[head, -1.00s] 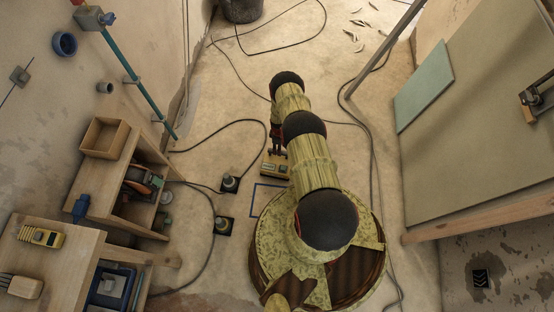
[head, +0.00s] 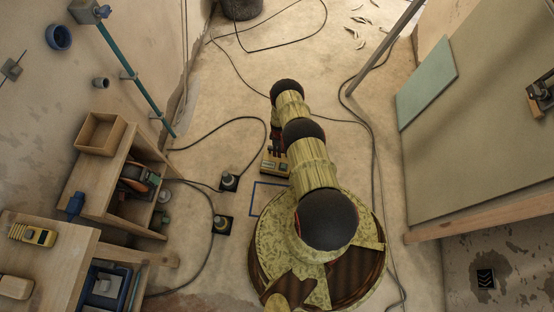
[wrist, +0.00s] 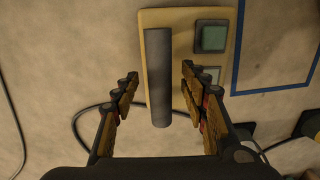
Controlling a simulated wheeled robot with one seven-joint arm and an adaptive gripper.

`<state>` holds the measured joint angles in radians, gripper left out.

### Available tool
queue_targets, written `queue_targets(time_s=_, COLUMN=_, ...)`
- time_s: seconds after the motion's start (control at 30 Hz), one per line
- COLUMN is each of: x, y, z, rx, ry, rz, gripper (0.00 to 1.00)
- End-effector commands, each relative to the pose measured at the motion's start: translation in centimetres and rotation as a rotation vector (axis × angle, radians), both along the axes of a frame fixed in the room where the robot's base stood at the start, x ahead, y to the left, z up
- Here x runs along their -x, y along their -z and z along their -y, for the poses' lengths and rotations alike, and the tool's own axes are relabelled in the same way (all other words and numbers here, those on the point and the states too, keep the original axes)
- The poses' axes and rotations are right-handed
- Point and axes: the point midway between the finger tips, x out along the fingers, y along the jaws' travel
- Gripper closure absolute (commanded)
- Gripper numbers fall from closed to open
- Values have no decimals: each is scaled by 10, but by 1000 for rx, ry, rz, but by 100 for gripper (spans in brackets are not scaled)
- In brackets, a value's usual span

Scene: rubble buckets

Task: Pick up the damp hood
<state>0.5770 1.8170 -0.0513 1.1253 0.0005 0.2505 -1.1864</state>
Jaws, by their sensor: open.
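A flat beige box (wrist: 190,18) lies on the floor, with a dark grey bar (wrist: 158,75) along it and a green square on top. I take it to be the damp hood, though no label shows. In the head view the box (head: 270,168) shows just left of my arm. My gripper (wrist: 158,110) is open, with one finger on each side of the grey bar. Both fingers look apart from it. How far the fingertips are above the box is hard to tell. In the head view my arm partly hides the gripper and box.
A blue square outline (head: 257,192) is marked on the floor beside the box. Wooden shelves (head: 92,185) stand at left; a large leaning panel (head: 480,130) is at right.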

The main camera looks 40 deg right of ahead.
Motion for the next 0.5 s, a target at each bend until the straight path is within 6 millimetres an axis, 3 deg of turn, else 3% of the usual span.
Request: queue_targets(time_s=0.5, x=0, y=4, z=0, rx=0, ry=0, rz=0, gripper=56)
